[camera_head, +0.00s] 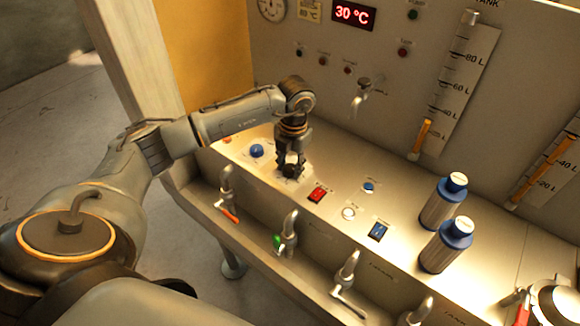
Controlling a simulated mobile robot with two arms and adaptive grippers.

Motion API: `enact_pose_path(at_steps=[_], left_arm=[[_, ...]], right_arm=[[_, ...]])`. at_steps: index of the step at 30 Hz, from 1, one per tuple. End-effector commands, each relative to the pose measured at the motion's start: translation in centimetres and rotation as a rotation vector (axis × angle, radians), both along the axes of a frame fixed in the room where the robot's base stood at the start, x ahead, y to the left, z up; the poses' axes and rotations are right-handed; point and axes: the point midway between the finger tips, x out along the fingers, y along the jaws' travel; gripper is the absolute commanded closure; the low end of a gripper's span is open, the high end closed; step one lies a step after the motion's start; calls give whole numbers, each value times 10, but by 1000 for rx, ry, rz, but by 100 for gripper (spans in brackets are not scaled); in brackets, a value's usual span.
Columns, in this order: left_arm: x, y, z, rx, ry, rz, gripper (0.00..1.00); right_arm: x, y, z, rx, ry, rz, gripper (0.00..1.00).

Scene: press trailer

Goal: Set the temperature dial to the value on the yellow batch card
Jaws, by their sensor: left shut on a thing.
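The dark temperature dial (291,171) sits on the sloped panel, mostly hidden under my left gripper. My left gripper (290,165) points down from above and is shut on the dial. The red digital display (354,13) on the back wall reads 30 °C. A small yellow card (310,11) is on the wall just left of the display; its writing ends in °C, but its digits are too small to read surely. My right gripper is not in view.
A blue button (256,150) is left of the dial; a red switch (317,194) and a blue switch (378,231) are to its right. Two blue-capped bottles (440,204) (446,246) stand farther right. Several taps (289,236) line the front edge. A spout (361,95) projects from the back wall.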

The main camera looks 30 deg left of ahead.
Motion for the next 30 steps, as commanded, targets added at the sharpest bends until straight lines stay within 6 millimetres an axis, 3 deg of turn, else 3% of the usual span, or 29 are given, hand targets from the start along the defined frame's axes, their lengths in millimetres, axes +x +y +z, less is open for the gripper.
enact_pose_path(at_steps=[30], left_arm=[[0,4,-3,2,-2,-934,96]], right_arm=[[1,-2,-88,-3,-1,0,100]])
